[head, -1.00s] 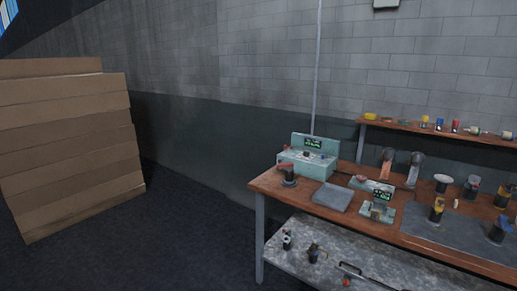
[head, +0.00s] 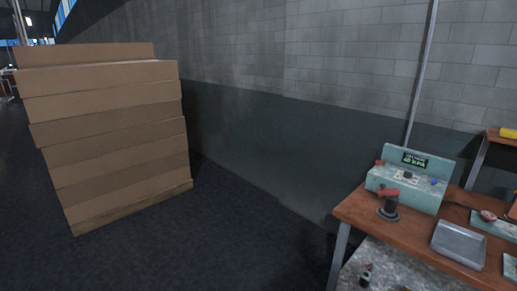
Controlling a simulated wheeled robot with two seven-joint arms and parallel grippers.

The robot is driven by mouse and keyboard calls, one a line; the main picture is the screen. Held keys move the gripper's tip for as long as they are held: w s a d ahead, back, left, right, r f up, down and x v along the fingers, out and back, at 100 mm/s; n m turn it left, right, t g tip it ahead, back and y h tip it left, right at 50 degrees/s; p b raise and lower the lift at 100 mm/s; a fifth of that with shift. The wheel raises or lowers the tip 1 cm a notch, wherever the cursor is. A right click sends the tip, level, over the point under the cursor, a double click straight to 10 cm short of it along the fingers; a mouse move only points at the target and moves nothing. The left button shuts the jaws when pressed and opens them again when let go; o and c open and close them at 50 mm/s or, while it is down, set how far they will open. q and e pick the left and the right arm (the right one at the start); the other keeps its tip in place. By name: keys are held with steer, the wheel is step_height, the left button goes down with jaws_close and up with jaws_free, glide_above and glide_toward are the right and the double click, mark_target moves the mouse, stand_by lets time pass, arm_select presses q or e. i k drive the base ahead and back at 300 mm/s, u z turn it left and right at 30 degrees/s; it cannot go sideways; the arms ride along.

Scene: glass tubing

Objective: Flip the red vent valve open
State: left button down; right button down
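A valve with a red handle (head: 388,193) on a dark round base stands at the left end of the wooden bench (head: 358,209), in front of the teal box. The handle's exact setting is too small to tell. The teal box (head: 406,187) has a raised back panel with a lit green display (head: 414,160), a small red part (head: 380,162) at its left and a blue knob (head: 434,182). Neither of my grippers is in view.
A grey tray (head: 460,243) lies on the bench right of the valve. A red knob (head: 488,215) sits farther right. A mottled lower shelf (head: 400,265) runs beneath. A tall stack of cardboard boxes (head: 110,130) stands at left. The dark floor (head: 240,235) between is clear.

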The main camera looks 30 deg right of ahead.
mark_target(377, 163)
steer(key=z, duration=0.3)
steer(key=i, duration=1.9)
steer(key=z, duration=1.05)
steer(key=i, duration=0.95)
steer(key=z, duration=1.8)
steer(key=i, duration=0.65)
steer(key=z, duration=0.5)
